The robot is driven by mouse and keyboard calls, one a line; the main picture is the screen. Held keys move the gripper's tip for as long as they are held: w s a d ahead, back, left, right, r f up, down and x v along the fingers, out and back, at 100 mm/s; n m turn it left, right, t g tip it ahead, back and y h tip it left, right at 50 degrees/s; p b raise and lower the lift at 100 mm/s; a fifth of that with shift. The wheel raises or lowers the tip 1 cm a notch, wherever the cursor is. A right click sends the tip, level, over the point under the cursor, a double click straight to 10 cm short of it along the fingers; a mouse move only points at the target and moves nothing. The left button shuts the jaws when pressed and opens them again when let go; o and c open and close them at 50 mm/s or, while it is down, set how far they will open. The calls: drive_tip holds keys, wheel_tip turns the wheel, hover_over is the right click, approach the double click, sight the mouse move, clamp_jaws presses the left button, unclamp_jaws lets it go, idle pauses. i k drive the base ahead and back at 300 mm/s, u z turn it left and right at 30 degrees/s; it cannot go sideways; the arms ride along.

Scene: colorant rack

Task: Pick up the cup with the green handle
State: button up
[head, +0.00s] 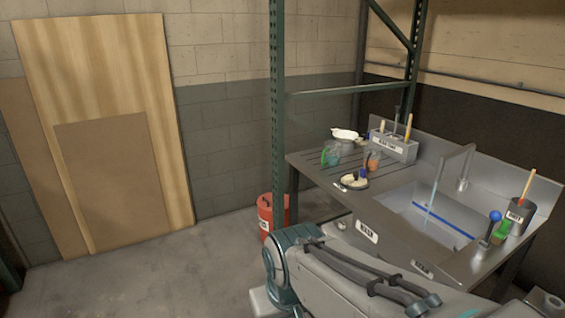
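A small cup with a green part at its left side (331,154), perhaps its handle, stands on the left drainboard of the steel sink table. It is small in the head view, so its details are unclear. An orange-brown cup (373,160) stands just to its right. Another green item (501,230) is at the right of the sink, beside a dark labelled container; I cannot tell whether it is a cup. My arm crosses the bottom of the view, in front of the sink table. My gripper is not in view.
The steel sink table (318,180) has a basin (425,215) and a faucet. A green rack post (277,110) and red bucket (265,214) stand left. The left floor is clear.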

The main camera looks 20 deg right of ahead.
sight(331, 153)
drive_tip(key=u, duration=0.3)
drive_tip(key=i, duration=2.4)
drive_tip(key=z, duration=1.15)
drive_tip(key=i, duration=0.8)
drive_tip(key=z, duration=1.25)
drive_tip(key=i, duration=0.25)
drive_tip(key=z, duration=0.15)
